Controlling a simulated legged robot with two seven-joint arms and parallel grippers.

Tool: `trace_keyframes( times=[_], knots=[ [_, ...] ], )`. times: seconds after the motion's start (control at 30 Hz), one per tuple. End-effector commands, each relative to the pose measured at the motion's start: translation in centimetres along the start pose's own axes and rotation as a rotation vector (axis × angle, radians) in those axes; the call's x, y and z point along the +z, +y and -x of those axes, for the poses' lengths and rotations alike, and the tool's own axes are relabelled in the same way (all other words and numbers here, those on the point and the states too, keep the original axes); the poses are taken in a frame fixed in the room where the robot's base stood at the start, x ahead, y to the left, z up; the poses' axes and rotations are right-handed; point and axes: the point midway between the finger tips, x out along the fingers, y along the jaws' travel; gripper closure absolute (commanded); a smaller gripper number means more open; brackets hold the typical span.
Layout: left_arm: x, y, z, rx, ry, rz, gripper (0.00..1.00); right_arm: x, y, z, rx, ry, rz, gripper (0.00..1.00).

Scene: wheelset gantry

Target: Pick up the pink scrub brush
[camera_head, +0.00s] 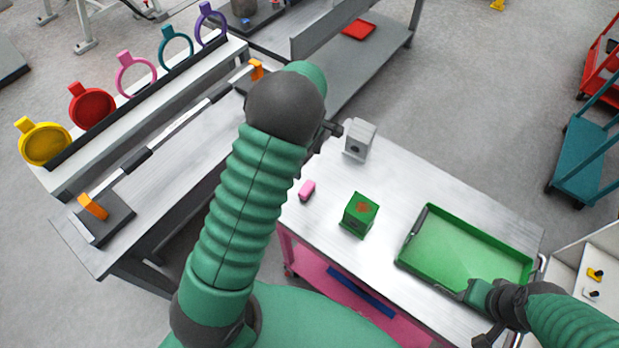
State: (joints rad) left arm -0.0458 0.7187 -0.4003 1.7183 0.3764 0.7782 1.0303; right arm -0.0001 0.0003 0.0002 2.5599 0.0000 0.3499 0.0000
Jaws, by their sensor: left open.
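A small pink block, which looks like the scrub brush (307,191), lies on the left edge area of the white-grey tabletop (400,190). My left arm rises through the middle of the view, and its green sleeve passes just left of the brush. My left gripper (331,129) shows only in small part behind the dark wrist, above and apart from the brush, and is open. My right gripper (488,336) is at the lower right near the green tray's front edge; its fingers are partly cut off and unclear.
A green box (359,215) and a grey block (359,139) stand near the brush. A green tray (402,247) sits to the right. At the left is a bench (190,139) with a bar and coloured rings. The tabletop between the grey block and tray is clear.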

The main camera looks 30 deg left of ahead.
Motion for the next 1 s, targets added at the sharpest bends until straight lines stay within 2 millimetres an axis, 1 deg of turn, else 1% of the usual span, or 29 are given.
trace_keyframes(
  times=[0.03,0.2,0.33,0.4,0.47,0.57,0.67,0.7,0.8,0.9,1.0],
  knots=[
    [0.1,-0.3,-1.4,-0.007,0.000,0.000,0.16,0.0,0.0,0.1,0.000,-0.001,0.000,0.64],
    [0.2,0.0,-6.0,-0.007,0.000,-0.003,0.16,-0.1,0.0,0.9,0.000,-0.001,0.000,0.64],
    [0.1,0.2,-9.0,-0.007,0.000,-0.005,0.16,-0.3,0.0,1.3,0.000,-0.001,0.000,0.64],
    [0.1,0.3,-10.0,-0.007,0.000,-0.006,0.16,-0.3,0.0,1.4,0.000,0.000,0.000,0.64],
    [0.1,0.4,-10.4,-0.005,0.000,-0.007,0.16,-0.3,0.0,1.5,0.000,0.000,0.000,0.64],
    [0.0,0.2,-11.5,-0.007,0.000,-0.006,0.16,-0.5,0.0,2.3,0.000,0.000,0.000,0.64],
    [-0.1,0.2,-13.1,-0.007,-0.001,-0.005,0.16,-0.8,0.0,3.4,0.000,0.000,0.000,0.64],
    [-0.1,0.3,-14.0,-0.005,0.000,-0.007,0.16,-0.8,0.0,3.5,0.000,0.000,0.000,0.64],
    [-0.1,0.3,-15.3,-0.003,0.000,-0.007,0.16,-0.9,0.0,3.7,0.000,0.000,0.000,0.64],
    [-0.1,0.4,-15.7,-0.002,0.001,-0.008,0.16,-0.8,0.0,3.6,0.000,0.000,0.000,0.64],
    [-0.1,0.4,-15.7,-0.002,0.001,-0.008,0.16,-0.8,0.0,3.6,0.000,0.000,0.000,0.64]
  ],
)
